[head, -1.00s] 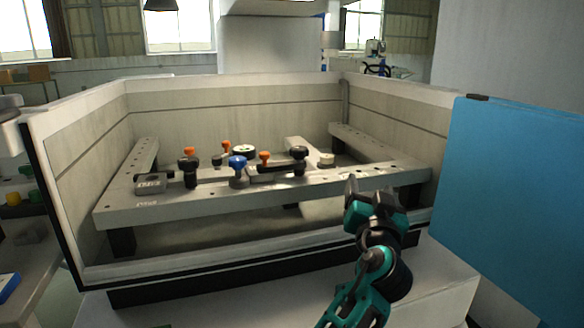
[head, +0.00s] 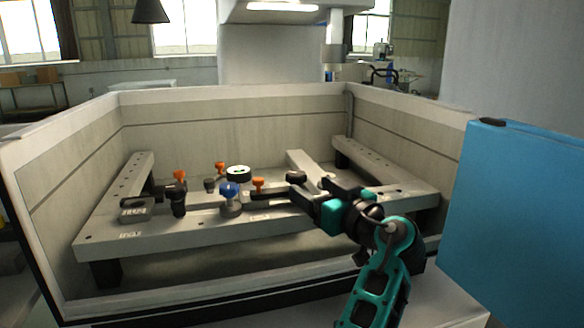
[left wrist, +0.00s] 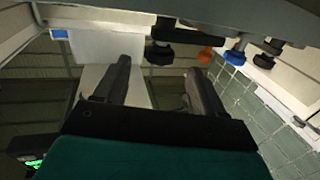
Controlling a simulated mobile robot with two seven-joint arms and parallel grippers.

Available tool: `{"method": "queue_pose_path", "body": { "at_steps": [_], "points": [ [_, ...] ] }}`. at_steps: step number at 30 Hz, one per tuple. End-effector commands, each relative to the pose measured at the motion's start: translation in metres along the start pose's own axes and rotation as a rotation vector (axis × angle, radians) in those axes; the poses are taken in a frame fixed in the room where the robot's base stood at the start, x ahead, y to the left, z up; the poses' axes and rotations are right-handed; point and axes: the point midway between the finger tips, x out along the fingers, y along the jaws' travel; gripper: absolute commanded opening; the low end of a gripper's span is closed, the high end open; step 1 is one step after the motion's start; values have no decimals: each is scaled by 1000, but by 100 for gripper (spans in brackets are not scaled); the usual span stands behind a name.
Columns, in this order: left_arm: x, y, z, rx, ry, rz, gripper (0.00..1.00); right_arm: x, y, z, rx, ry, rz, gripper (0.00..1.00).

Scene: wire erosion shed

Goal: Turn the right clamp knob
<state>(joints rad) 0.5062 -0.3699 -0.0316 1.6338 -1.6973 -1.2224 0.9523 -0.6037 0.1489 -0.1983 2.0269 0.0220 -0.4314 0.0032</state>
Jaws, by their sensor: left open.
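The right clamp has a black knob (head: 296,178) above a dark clamp bar on the front rail. An orange-topped piece (head: 258,184) sits just left of it. In the left wrist view the black knob (left wrist: 159,54) shows upside down, in the gap between the fingertips. My left gripper (head: 312,192) reaches in from the right, over the front rail beside this knob. Its jaws (left wrist: 158,68) are open and empty. I cannot tell whether a finger touches the knob. My right gripper is not in view.
A blue-topped knob (head: 230,192) and another black-knobbed clamp (head: 178,197) stand further left on the rail (head: 110,237). Tank walls (head: 235,107) enclose the rails. A blue panel (head: 520,215) stands at the right. A machine head (head: 333,52) hangs behind.

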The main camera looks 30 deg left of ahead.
Motion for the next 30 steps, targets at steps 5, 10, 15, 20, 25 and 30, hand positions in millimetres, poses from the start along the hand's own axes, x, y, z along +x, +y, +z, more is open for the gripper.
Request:
{"method": "queue_pose_path", "body": {
  "at_steps": [5,10,15,20,25,30],
  "points": [
    [40,-1,-6,2,3,-2,70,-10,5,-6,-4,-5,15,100],
    [69,0,-4,1,2,0,70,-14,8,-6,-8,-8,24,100],
    [86,0,-2,1,2,1,70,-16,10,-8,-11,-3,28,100],
    [90,0,-1,0,2,2,70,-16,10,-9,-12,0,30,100],
    [90,0,-1,0,2,2,70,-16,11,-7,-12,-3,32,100],
    [90,0,-1,0,2,2,56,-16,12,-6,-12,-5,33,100]
  ]
}}
